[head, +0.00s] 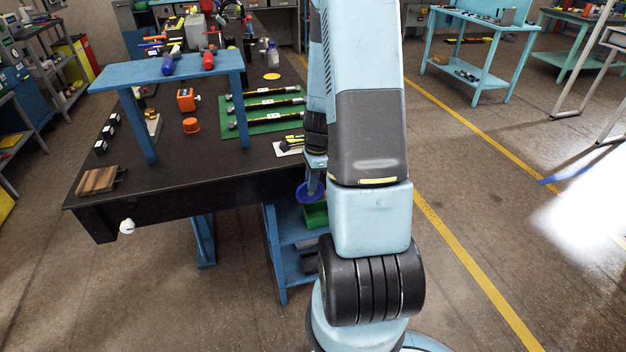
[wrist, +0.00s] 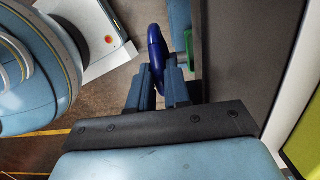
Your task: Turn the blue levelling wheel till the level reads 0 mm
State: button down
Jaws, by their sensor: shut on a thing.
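The blue levelling wheel (head: 309,193) is at the front right edge of the black bench, partly hidden behind my arm in the head view. In the wrist view the wheel (wrist: 156,58) shows edge-on, with its lower part between the fingers of my gripper (wrist: 158,82). My gripper is shut on the wheel's rim. In the head view my gripper (head: 313,182) is small and mostly hidden by my arm. I cannot make out a level reading in either view.
A green bin (head: 316,215) sits below the wheel. Floor right of my arm is open.

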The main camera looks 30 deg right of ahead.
jog(key=shift+s+d+f+y, duration=0.25)
jog(key=shift+s+y, duration=0.15)
jog(key=shift+y, duration=0.5)
jog(key=shift+a, duration=0.1)
jog(key=c, duration=1.4)
grip_release()
jog(key=shift+o, duration=0.2)
jog(key=shift+r, duration=0.1)
jog(key=shift+w, duration=0.1)
jog(key=shift+w+r, duration=0.1)
jog(key=shift+r, duration=0.2)
jog(key=v, duration=1.3)
jog(key=shift+s+d, duration=0.2)
jog(key=shift+s, duration=0.15)
jog(key=shift+r, duration=0.1)
